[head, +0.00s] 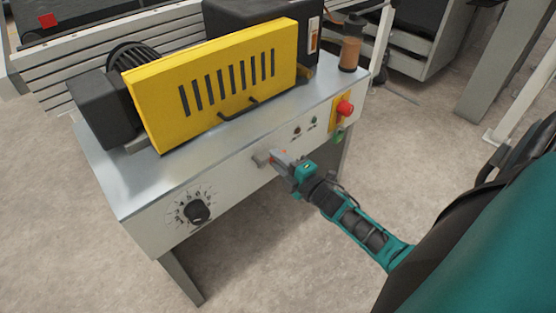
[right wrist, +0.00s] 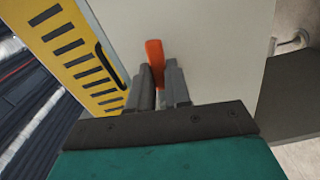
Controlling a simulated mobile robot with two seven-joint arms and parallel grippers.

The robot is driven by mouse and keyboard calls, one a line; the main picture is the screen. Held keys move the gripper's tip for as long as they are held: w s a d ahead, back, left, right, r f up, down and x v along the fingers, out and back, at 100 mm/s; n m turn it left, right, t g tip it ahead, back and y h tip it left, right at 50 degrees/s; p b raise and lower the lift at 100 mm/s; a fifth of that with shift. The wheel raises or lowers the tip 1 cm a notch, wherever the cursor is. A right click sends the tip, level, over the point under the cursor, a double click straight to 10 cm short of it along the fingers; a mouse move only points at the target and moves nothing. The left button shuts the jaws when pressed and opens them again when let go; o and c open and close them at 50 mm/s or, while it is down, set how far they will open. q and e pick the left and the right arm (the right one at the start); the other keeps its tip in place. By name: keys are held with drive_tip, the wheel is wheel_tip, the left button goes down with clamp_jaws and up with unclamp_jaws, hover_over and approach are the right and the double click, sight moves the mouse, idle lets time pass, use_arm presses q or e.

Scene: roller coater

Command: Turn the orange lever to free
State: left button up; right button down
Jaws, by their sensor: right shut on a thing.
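The orange lever (right wrist: 155,60) shows between the fingertips of my right gripper (right wrist: 163,80) in the right wrist view. My right gripper is shut on the lever. In the head view, my right gripper (head: 279,158) is at the front panel of the roller coater (head: 235,170), and only small bits of orange show around its fingers. A small grey block (head: 261,158) on the panel is beside the fingertips. The lever's base and any position marks are hidden. My left gripper is in neither view.
A black dial (head: 197,211) with numbers is left on the panel. A red emergency button (head: 345,109) on yellow and a green switch (head: 339,134) are at the right. A yellow slotted guard (head: 215,84) and a brown bottle (head: 351,45) stand on top. The floor in front is clear.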

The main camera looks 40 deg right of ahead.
drive_tip(key=shift+r+n, duration=0.3)
drive_tip(key=shift+n, duration=0.5)
drive_tip(key=c, duration=1.1)
unclamp_jaws()
drive_tip(key=shift+r, duration=0.1)
drive_tip(key=shift+o, duration=0.2)
drive_tip(key=s+d+p, duration=0.1)
drive_tip(key=s+p, duration=0.1)
drive_tip(key=s, duration=1.1)
drive_tip(key=shift+w, duration=0.1)
